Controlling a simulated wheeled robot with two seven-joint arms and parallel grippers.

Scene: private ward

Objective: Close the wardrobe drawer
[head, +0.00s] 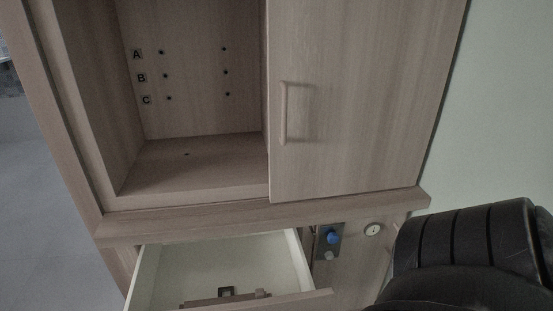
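The wardrobe (190,214) is pale wood and fills most of the head view. Its drawer (275,256) is pulled open below the upper compartment, with white inner walls and a wooden front at the bottom of the picture. A small dark fitting and a wooden bar show near the drawer's front; the bottom edge of the picture cuts the drawer off. A black, ribbed part of my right arm is at the lower right, to the right of the drawer. Neither gripper is in view.
The upper compartment (200,165) stands open and empty on the left, marked A, B and C. A door panel (360,100) with a vertical handle (284,113) covers its right side. A pale wall (500,110) is at the right.

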